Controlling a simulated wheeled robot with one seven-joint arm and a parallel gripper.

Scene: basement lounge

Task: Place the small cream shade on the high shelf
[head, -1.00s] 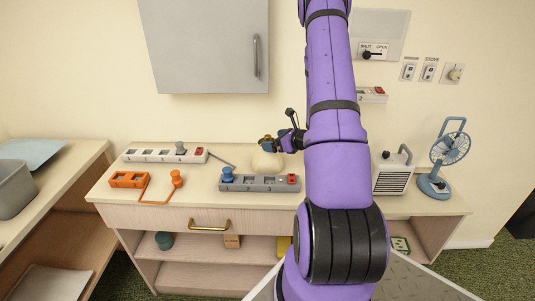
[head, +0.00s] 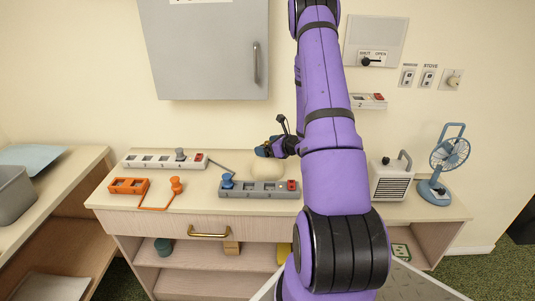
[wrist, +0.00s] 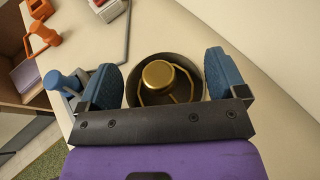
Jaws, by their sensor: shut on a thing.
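The small cream shade (head: 267,166) is a rounded cream form over the counter, behind the grey power strip with the blue plug. In the wrist view I look into its dark round opening (wrist: 190,94), with a gold knob and gold ring inside. My gripper (head: 268,150) is at the shade's top in the head view. In the wrist view the blue fingers of my gripper (wrist: 166,82) stand apart on either side of the shade, shut on it. I cannot tell whether the shade touches the counter. No high shelf can be made out clearly.
The counter (head: 330,205) holds a grey strip (head: 258,190), a white strip (head: 150,160), an orange block (head: 129,186), a heater (head: 391,180) and a blue fan (head: 447,160). A grey wall cabinet (head: 210,55) with a shut door hangs above.

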